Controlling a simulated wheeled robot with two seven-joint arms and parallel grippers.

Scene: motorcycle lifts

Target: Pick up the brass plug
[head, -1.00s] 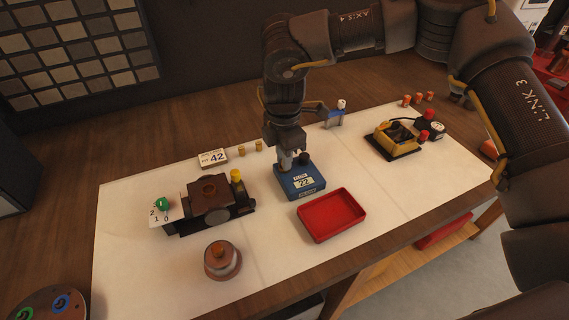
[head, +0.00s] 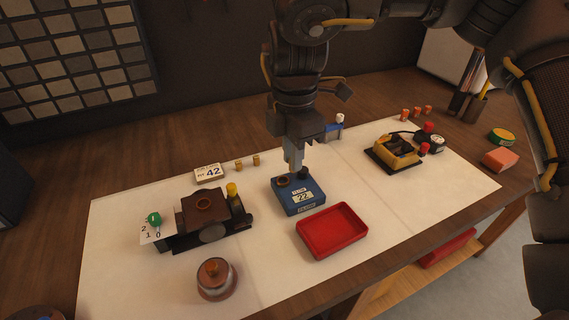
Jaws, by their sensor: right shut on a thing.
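My right gripper (head: 294,168) points down over the back of the blue block (head: 299,203) labelled 22. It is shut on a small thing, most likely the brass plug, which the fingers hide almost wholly. A round brownish ring or opening shows on the block's top left, beside the fingertips, and a dark knob at its top right. I cannot tell whether the held thing still touches the block. Two small brass pieces (head: 239,165) (head: 256,160) stand beside the 42 card (head: 209,173). My left gripper is out of view.
A red tray (head: 332,252) lies in front of the blue block. A dark carburettor-like device (head: 206,229) stands to the left, a round brass-topped pot (head: 216,280) in front of it. A yellow device (head: 394,153) stands at the back right.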

